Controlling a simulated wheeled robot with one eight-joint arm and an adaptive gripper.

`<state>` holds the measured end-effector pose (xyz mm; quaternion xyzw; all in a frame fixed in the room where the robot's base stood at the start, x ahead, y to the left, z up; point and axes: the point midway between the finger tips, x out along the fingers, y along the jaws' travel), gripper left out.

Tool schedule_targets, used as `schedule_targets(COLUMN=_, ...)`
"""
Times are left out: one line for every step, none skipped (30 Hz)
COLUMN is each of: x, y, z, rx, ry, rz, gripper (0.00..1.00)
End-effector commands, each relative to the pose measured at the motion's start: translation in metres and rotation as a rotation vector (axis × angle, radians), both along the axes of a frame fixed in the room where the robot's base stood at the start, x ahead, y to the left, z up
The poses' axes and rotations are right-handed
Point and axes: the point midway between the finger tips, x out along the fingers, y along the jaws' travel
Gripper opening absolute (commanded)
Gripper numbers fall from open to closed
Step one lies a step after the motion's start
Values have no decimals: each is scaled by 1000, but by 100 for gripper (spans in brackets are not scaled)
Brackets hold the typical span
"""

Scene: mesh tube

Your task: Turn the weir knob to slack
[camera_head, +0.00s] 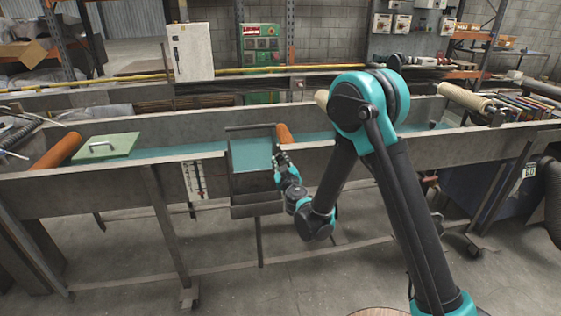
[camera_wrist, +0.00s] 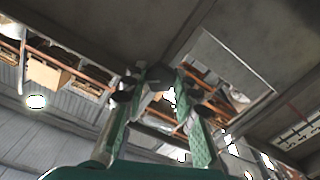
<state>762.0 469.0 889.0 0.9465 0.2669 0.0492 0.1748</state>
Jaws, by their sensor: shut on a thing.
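The weir (camera_head: 251,184) is a grey framed gate set in the near wall of a long flume, with teal water behind it. My gripper (camera_head: 280,158) is at the right edge of the weir frame, near the top of the trough wall. In the wrist view the green fingers of my gripper (camera_wrist: 158,80) reach up and close on a small dark piece, the weir knob (camera_wrist: 160,72). The fingers cover most of the knob, and its turn position cannot be made out. In the head view the knob is hidden behind the gripper.
The flume wall (camera_head: 110,178) runs across the whole view. A green lid (camera_head: 107,146) with a handle and an orange roller (camera_head: 56,150) lie at its left. A scale plate (camera_head: 194,180) hangs left of the weir. An orange cylinder (camera_head: 283,133) stands just behind my gripper.

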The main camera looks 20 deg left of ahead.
Motion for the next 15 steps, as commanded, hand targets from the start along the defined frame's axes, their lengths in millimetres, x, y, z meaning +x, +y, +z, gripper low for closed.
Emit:
schedule_targets(x=-1, y=0, z=0, rx=1, ry=1, rz=1, gripper=0)
schedule_targets(x=-1, y=0, z=0, rx=1, ry=1, rz=1, gripper=0)
schedule_targets(x=-1, y=0, z=0, rx=1, ry=1, rz=1, gripper=0)
schedule_targets(x=-1, y=0, z=0, rx=1, ry=1, rz=1, gripper=0)
schedule_targets(x=-1, y=0, z=0, rx=1, ry=1, rz=1, gripper=0)
schedule_targets(x=-1, y=0, z=0, rx=2, ry=1, rz=1, gripper=0)
schedule_targets(x=-1, y=0, z=0, rx=2, ry=1, rz=1, gripper=30)
schedule_targets(x=-1, y=0, z=0, rx=2, ry=1, rz=1, gripper=34)
schedule_targets(x=-1, y=0, z=0, rx=2, ry=1, rz=1, gripper=39)
schedule_targets(x=-1, y=0, z=0, rx=2, ry=1, rz=1, gripper=42)
schedule_targets(x=-1, y=0, z=0, rx=2, ry=1, rz=1, gripper=46)
schedule_targets(x=-1, y=0, z=0, rx=2, ry=1, rz=1, gripper=49)
schedule_targets(x=-1, y=0, z=0, rx=2, ry=1, rz=1, gripper=49)
schedule_targets(x=-1, y=0, z=0, rx=2, ry=1, rz=1, gripper=49)
schedule_targets(x=-1, y=0, z=0, rx=2, ry=1, rz=1, gripper=49)
